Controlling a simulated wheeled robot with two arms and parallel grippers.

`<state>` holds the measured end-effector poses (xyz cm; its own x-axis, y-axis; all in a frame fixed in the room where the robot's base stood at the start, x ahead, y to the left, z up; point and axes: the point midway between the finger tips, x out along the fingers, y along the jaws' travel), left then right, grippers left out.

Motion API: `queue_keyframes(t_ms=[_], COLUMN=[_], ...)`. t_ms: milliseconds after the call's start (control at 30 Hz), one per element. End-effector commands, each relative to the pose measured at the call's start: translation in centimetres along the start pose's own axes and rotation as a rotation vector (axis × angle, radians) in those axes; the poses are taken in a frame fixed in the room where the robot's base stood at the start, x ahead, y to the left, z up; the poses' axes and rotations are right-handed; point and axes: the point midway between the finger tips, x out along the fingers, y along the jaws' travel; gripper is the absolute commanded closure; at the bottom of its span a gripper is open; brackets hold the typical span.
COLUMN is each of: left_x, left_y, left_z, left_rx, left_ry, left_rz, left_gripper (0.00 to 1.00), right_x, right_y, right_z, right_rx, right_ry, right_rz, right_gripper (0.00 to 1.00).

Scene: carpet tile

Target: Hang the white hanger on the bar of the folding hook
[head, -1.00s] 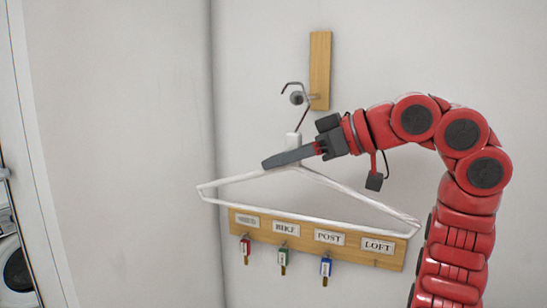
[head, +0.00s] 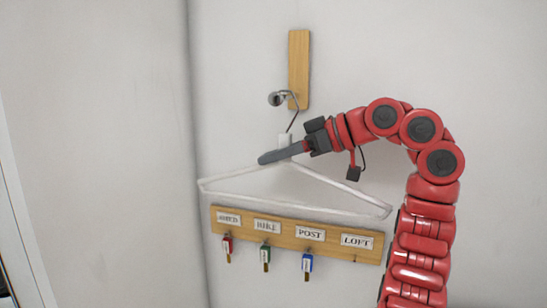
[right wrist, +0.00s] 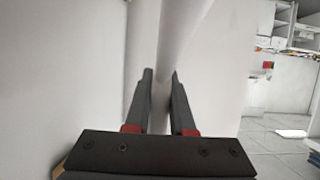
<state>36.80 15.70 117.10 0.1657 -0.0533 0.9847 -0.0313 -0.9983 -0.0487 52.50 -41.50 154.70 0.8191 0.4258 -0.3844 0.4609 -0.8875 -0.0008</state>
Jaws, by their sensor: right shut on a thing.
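The white hanger (head: 240,179) is held in front of the wall in the head view, its metal hook pointing up. My right gripper (head: 280,155) is shut on the hanger's neck, below the hook. The hook's curved top is at the bar of the folding hook (head: 274,99), which sticks out from a wooden plate (head: 299,70) and has a round end. I cannot tell whether the hook rests on the bar or is just in front of it. In the right wrist view, a pale part of the hanger (right wrist: 176,40) passes between the fingers (right wrist: 160,88). My left gripper is not in view.
A wooden key rack (head: 290,234) with labels and several hanging keys is on the wall just below the hanger. A wall corner runs down left of the hanger. The wall right of the wooden plate is clear.

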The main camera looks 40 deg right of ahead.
Motion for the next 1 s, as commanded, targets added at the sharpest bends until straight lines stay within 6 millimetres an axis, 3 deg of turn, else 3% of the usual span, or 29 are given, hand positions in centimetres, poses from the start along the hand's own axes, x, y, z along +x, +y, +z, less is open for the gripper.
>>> queue_keyframes(t_ms=[300,333,500,833,1000], left_x=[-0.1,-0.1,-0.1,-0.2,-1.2], left_y=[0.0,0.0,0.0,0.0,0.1], left_z=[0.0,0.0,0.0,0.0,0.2], left_rx=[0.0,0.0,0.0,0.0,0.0], left_ry=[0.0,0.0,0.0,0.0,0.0], left_rz=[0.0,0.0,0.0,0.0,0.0], left_gripper=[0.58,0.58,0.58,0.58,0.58], right_x=[0.0,0.0,0.0,-0.2,-2.0], right_y=[0.0,0.0,0.0,0.0,0.0], right_z=[0.0,0.0,0.0,0.1,0.2], right_rx=[-0.001,-0.001,-0.001,0.0,-0.001], right_ry=[0.0,0.0,0.0,0.0,0.0], right_rz=[0.0,0.0,0.0,0.001,0.005], right_gripper=[1.0,0.73,0.43,0.43,0.43])
